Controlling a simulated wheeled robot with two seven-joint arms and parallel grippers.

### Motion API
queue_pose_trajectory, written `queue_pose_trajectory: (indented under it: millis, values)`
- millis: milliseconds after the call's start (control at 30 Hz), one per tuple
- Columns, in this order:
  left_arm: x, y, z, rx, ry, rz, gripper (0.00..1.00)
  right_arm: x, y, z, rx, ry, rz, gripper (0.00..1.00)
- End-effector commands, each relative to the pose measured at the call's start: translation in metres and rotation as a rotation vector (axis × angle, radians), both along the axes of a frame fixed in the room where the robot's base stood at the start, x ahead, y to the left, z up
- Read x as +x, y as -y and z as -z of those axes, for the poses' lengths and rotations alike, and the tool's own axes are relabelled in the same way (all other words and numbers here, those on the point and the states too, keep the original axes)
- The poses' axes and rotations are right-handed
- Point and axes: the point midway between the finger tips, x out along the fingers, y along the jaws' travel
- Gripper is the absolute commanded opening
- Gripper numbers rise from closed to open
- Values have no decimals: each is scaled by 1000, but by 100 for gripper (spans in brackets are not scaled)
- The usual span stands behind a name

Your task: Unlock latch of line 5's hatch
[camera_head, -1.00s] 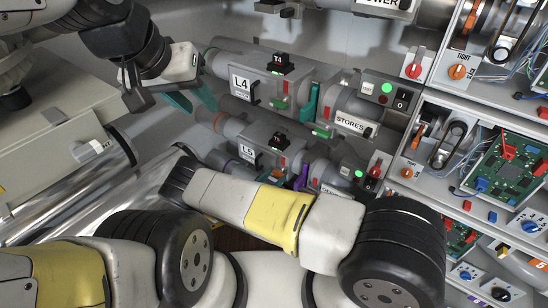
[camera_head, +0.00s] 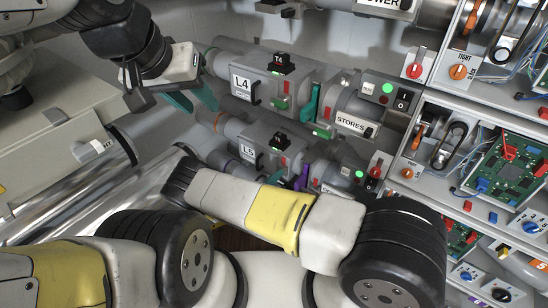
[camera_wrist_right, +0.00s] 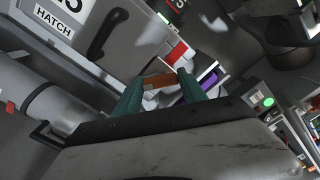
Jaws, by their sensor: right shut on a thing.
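Line 5's hatch, with its label (camera_head: 247,152), is a grey box on the lower pipe in the head view, partly behind my right arm. In the right wrist view the hatch (camera_wrist_right: 100,35) fills the upper left, with a black handle (camera_wrist_right: 107,33). My right gripper (camera_wrist_right: 158,84) has its green fingers on either side of an orange-brown piece, seemingly the latch (camera_wrist_right: 158,79), and is shut on it beside a red strip (camera_wrist_right: 177,52). My left gripper (camera_head: 182,101) is open and empty, left of line 4's hatch (camera_head: 258,82).
A purple lever (camera_head: 301,179) stands just right of line 5's hatch; it also shows near my fingers in the right wrist view (camera_wrist_right: 196,91). The stores unit (camera_head: 351,122) is further right. Shelves with circuit boards (camera_head: 506,165) and switches line the right side.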

Motion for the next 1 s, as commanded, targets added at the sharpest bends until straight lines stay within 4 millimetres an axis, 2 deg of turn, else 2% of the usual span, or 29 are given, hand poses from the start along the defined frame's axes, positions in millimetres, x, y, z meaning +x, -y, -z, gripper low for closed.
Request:
queue_pose_trajectory:
  millis: [500,1000]
  values:
    - [0,0,0,0,0,0,36,0,-1,3,-361,-263,0,9]
    - [0,0,0,0,0,0,36,0,-2,4,-514,-376,-2,9]
